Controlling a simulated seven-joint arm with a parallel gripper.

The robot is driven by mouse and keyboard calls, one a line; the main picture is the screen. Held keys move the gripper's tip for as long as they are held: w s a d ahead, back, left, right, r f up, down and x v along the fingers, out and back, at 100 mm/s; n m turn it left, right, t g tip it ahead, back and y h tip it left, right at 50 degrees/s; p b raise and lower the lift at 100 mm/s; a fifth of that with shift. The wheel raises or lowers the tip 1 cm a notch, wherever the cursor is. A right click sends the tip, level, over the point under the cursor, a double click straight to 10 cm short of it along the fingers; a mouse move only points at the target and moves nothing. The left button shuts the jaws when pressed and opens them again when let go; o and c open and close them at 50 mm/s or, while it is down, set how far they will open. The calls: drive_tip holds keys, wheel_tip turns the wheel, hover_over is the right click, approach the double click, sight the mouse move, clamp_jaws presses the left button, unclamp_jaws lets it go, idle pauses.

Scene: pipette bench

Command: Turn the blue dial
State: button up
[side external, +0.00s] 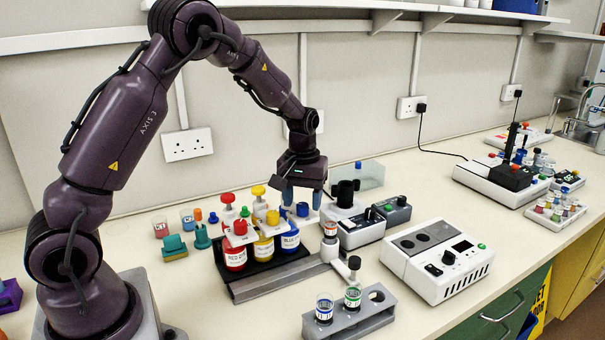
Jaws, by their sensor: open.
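The blue dial (302,209) is a small round blue knob above the blue-labelled bottle (290,238), at the right end of a row with a red dial (240,227) and a yellow dial (272,217). My gripper (302,201) points down over the blue dial, with its bluish fingers apart, one on each side of it in the picture. I cannot tell whether the fingers touch the dial. The gripper hides what stands behind the blue bottle.
Red (235,258) and yellow (264,248) bottles stand left of the blue one in a black holder. A dark-topped device (345,208) stands close on the right. A grey tube rack (350,318) and a white instrument (437,262) are in front and right.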

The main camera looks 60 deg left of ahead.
sight(303, 204)
wheel_tip(303, 204, up, 12)
drive_tip(key=shift+f, duration=0.15)
idle(0.5)
drive_tip(key=s+d+r+m+t, duration=0.2)
drive_tip(key=s+d+r+m, duration=0.1)
drive_tip(key=s+d, duration=0.4)
drive_tip(key=s+d+r+m+t, duration=0.3)
drive_tip(key=s+d+m, duration=0.3)
drive_tip(key=s, duration=0.8)
drive_tip(key=shift+d+t, duration=0.3)
drive_tip(key=shift+d, duration=0.2)
